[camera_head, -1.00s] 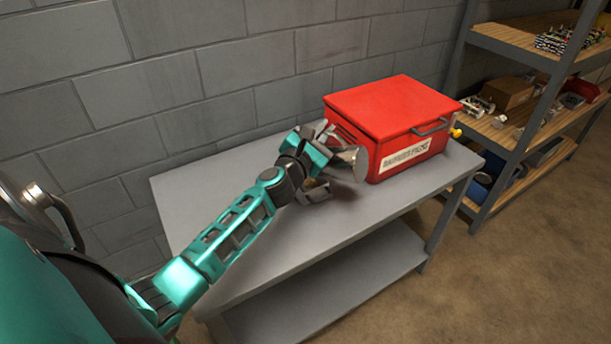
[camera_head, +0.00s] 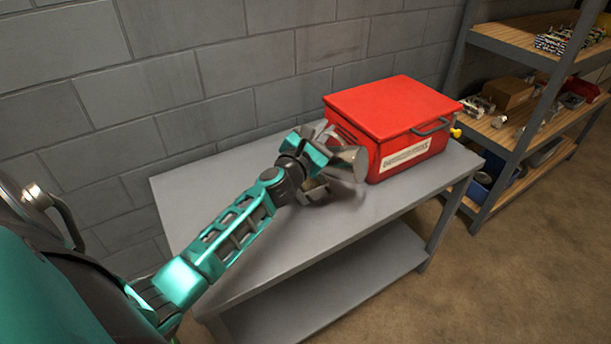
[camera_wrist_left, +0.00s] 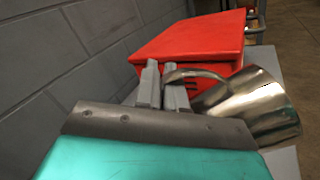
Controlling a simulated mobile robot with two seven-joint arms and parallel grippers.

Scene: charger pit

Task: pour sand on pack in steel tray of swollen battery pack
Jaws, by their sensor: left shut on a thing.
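A shiny metal jug (camera_head: 348,160) with a looped handle is held above the grey table, just left of the red box. My left gripper (camera_head: 322,160) is shut on its handle. The left wrist view shows the fingers (camera_wrist_left: 163,82) around the handle and the jug (camera_wrist_left: 255,105) lying tilted on its side, its wide end toward the lower right. The jug's inside is hidden, and no sand shows. The steel tray and the swollen battery pack are not seen. My right gripper is not in view.
A red box (camera_head: 392,105) with a closed lid, front handle and white label stands on the grey table (camera_head: 215,185). A grey block wall (camera_head: 220,60) runs behind. Shelving (camera_head: 515,130) with assorted parts stands at right. The table's left part is clear.

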